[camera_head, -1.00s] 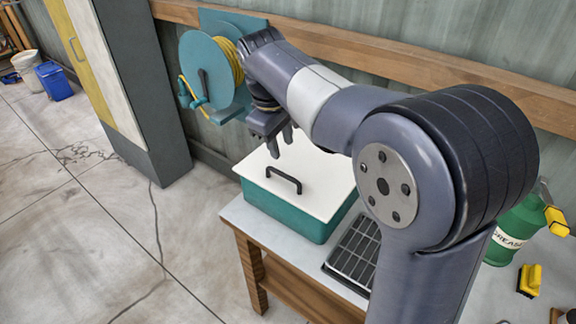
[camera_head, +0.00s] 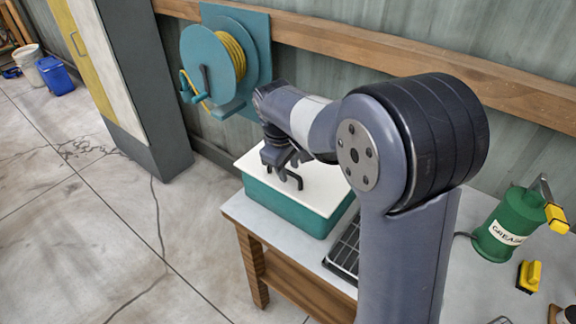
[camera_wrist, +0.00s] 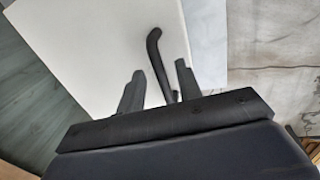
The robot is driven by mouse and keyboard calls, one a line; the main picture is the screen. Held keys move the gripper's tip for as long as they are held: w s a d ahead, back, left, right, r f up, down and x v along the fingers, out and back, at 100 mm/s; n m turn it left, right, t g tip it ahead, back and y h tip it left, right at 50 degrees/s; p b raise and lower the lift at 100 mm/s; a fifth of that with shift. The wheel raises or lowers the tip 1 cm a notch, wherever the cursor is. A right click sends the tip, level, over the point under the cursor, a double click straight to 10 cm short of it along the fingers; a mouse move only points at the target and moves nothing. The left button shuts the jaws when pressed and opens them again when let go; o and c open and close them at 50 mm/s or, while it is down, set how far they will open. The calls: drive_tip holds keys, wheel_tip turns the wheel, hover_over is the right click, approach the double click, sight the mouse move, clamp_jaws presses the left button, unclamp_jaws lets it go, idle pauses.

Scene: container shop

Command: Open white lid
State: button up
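The white lid (camera_head: 322,187) lies flat on a teal box (camera_head: 285,207) at the table's left end. A black bar handle (camera_head: 291,173) stands up from the lid and is partly covered by my gripper in the head view. My gripper (camera_wrist: 159,68) is open, with its two fingers apart on either side of the handle (camera_wrist: 155,48) in the wrist view. The white lid (camera_wrist: 85,45) also fills the wrist view's upper left. In the head view my gripper (camera_head: 287,165) is low over the lid, at the handle. Contact between fingers and handle cannot be told.
A dark grate (camera_head: 345,250) lies right of the box, partly behind my arm. A green grease can (camera_head: 506,228) and a yellow brush (camera_head: 529,276) stand farther right. A teal hose reel (camera_head: 213,62) hangs on the wall behind. Open floor lies left.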

drive_tip(key=shift+c, duration=0.3)
clamp_jaws()
